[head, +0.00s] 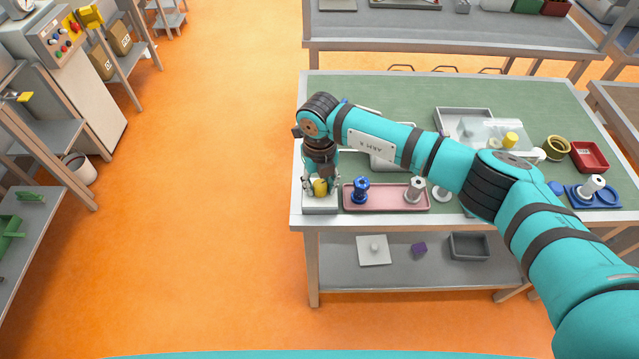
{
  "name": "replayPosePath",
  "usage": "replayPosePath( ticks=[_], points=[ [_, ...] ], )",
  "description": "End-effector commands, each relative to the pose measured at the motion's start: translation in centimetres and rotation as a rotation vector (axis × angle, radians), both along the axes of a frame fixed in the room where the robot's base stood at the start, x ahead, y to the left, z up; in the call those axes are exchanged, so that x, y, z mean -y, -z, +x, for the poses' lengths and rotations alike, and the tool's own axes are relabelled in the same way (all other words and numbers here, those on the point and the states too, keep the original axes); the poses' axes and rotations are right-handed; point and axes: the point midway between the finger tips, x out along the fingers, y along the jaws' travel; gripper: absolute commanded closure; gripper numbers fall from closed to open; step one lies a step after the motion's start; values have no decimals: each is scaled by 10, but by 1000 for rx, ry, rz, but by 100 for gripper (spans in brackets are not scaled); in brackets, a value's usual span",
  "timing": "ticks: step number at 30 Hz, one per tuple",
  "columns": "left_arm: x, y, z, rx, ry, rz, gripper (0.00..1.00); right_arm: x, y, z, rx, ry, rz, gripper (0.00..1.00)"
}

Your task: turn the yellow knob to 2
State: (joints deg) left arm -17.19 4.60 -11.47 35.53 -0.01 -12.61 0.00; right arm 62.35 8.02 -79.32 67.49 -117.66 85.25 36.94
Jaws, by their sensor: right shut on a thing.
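The yellow knob (320,187) shows at the front left corner of the green-topped table, on a light grey block (320,206). My right gripper (321,183) points down over it, its fingers shut on the knob. The fingers and wrist hide part of the knob, and the number it points to is too small to read. My left gripper is not in view.
A pink tray (388,207) stands just right of the block, with a blue spool-like part (360,190) and a grey-white part (415,189) on it. My right arm covers the table's middle. Open orange floor (220,200) lies to the left.

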Motion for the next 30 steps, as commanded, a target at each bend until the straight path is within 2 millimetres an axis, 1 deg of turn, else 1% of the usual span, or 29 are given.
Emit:
replayPosePath(
  ticks=[1, 8, 21, 30],
  points=[
    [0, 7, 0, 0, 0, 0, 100, 0, 3, 0, 2, -19, 1, 100],
    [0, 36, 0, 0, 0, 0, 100, 0, 6, 1, 4, -170, -1, 100],
    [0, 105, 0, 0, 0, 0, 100, -1, 7, 1, 5, -581, -2, 100],
    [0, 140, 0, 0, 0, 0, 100, -2, 4, -1, 4, -821, 0, 100]
  ],
)
